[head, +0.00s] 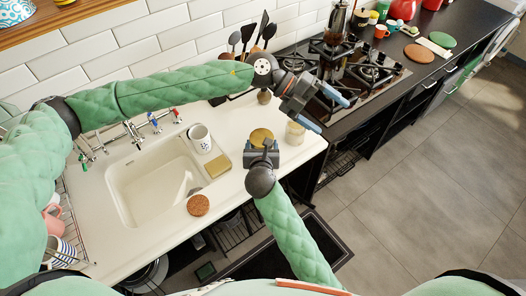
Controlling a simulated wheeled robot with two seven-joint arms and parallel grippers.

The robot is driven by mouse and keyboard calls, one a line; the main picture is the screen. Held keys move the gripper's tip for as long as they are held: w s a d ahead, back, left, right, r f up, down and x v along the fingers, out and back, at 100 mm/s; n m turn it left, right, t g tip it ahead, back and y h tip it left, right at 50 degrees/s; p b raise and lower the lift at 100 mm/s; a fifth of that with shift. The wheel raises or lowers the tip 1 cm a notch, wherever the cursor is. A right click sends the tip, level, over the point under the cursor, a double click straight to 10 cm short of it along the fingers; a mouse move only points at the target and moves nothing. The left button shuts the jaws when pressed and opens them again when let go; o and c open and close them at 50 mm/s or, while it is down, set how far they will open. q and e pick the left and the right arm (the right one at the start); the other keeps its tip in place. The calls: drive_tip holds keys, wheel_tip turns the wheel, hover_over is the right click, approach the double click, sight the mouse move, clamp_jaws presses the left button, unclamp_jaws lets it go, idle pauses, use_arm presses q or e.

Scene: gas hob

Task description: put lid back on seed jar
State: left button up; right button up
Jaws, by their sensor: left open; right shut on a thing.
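The seed jar (295,134), a small clear jar with pale contents, stands on the white counter near its right edge. A round golden-brown lid (261,136) is at the tips of my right gripper (262,145), which is shut on it. The lid is to the left of the jar and apart from it. My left gripper (321,108) is open, with blue-grey fingertips, above and to the right of the jar. Its lower finger overlaps the jar's top edge in the picture; I cannot tell whether it touches. The jar's mouth is partly hidden.
The white sink (150,180) lies to the left, with a white mug (200,138), a sponge (217,166) and a cork disc (198,205) around it. Dark utensils (248,35) stand behind. The gas hob (345,70) is beyond the counter's right side.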

use_arm(q)
drive_tip(key=w+d+r+n+t+h, duration=0.3)
drive_tip(key=w+r+n+t+h, duration=0.4)
drive_tip(key=r+n, duration=0.5)
drive_tip(key=w+a+f+n+t+y, duration=0.2)
drive_tip(key=w+f+n+t+y, duration=0.15)
drive_tip(key=w+n, duration=0.4)
drive_tip(key=w+a+f+n+t+y, duration=0.25)
drive_tip(key=w+n+t, duration=0.2)
drive_tip(key=n, duration=0.55)
drive_tip(key=s+a+f+n+g+y, duration=0.2)
drive_tip(key=a+f+n+g+y, duration=0.1)
drive_tip(key=a+f+n+y, duration=0.55)
drive_tip(key=s+a+f+n+g+y, duration=0.3)
drive_tip(key=s+a+f+g, duration=0.3)
drive_tip(key=s, duration=0.4)
drive_tip(key=shift+s+g+y, duration=0.15)
drive_tip(key=shift+g+y, duration=0.35)
drive_tip(key=shift+y, duration=0.25)
